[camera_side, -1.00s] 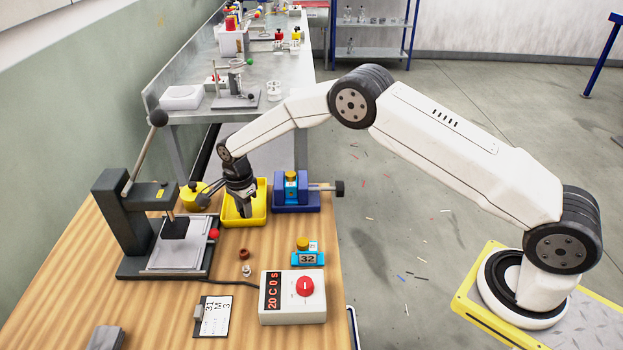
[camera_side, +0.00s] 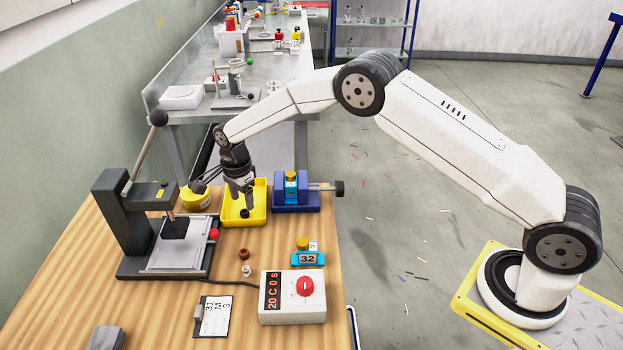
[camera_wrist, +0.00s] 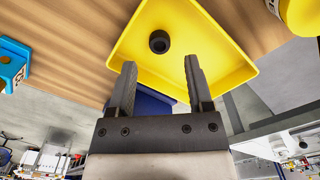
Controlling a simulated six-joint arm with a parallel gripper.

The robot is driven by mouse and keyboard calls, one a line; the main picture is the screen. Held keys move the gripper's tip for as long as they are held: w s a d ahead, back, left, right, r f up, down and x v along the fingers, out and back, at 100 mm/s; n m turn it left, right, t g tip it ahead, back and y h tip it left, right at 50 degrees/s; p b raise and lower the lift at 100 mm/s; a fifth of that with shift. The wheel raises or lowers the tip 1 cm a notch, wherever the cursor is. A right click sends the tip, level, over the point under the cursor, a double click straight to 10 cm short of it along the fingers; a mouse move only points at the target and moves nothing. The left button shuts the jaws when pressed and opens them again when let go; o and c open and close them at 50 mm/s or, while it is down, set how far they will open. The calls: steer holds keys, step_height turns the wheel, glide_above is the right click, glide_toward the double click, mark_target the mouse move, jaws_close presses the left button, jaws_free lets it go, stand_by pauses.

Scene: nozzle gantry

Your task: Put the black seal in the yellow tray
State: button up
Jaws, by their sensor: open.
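The black seal (camera_wrist: 159,42) is a small dark ring lying on the floor of the yellow tray (camera_wrist: 210,25). In the side view the seal (camera_side: 244,213) shows as a dark spot in the tray (camera_side: 261,205), just below the fingertips. My gripper (camera_wrist: 160,68) is open and empty, its fingers apart, above the tray and clear of the seal. In the side view my gripper (camera_side: 241,199) hangs over the tray and hides part of it.
A blue vise (camera_side: 296,200) stands right of the tray and a yellow round container (camera_side: 197,197) left of it. A lever press (camera_side: 130,220) stands further left. A brown ring (camera_side: 244,254), a small silver part (camera_side: 246,270) and a control box (camera_side: 292,305) lie in front.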

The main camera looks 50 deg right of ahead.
mark_target(245, 212)
step_height(245, 212, up, 8)
steer(key=shift+r, duration=0.25)
stand_by(0.7)
steer(key=s+d+n+t, duration=0.1)
steer(key=s+d+n, duration=0.2)
steer(key=s, duration=0.7)
steer(key=s+d+r+n, duration=0.1)
steer(key=s+d+n, duration=0.2)
steer(key=s+n, duration=0.5)
steer(key=s+d+r+n+t, duration=0.1)
steer(key=s+d+n, duration=0.2)
steer(key=s, duration=0.9)
steer(key=n, duration=0.3)
steer(key=shift+d+t, duration=0.25)
steer(key=shift+t, duration=0.05)
